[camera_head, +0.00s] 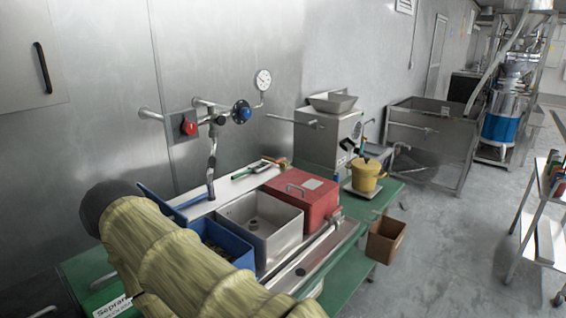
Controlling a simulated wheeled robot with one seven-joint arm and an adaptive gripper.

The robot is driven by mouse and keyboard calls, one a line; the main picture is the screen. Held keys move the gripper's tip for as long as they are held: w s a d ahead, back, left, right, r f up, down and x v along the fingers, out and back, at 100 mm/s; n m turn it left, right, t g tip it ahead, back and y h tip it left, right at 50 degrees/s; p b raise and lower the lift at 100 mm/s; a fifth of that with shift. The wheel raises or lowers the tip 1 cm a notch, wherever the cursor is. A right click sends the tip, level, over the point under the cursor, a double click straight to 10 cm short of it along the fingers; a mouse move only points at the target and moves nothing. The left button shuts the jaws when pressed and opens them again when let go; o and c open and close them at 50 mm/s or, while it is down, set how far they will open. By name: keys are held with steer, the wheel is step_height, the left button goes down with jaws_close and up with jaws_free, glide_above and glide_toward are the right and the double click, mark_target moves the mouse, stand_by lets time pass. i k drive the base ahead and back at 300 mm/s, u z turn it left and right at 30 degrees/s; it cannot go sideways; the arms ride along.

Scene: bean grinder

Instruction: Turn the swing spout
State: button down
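The swing spout (211,160) is a thin steel pipe hanging from the wall-mounted tap. Its lower end is near the back edge of the white tray, behind the blue bin (238,258) and to the left of the steel basin (291,227). A red knob (189,127) and a blue knob (241,112) flank the top of the spout. My arm, in a yellowish ribbed cover with a dark round end, fills the lower left in front of the bench. It covers part of the blue bin. I cannot make out my gripper or its fingers.
A red box (285,205) stands right of the basin on the green bench (350,243). A yellow pot (367,175) sits on a scale further right. A pressure gauge (263,79) is on the wall. A brown bin (385,240) hangs at the bench front. Open floor lies right.

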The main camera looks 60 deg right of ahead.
mark_target(211, 196)
steer(key=z, duration=1.4)
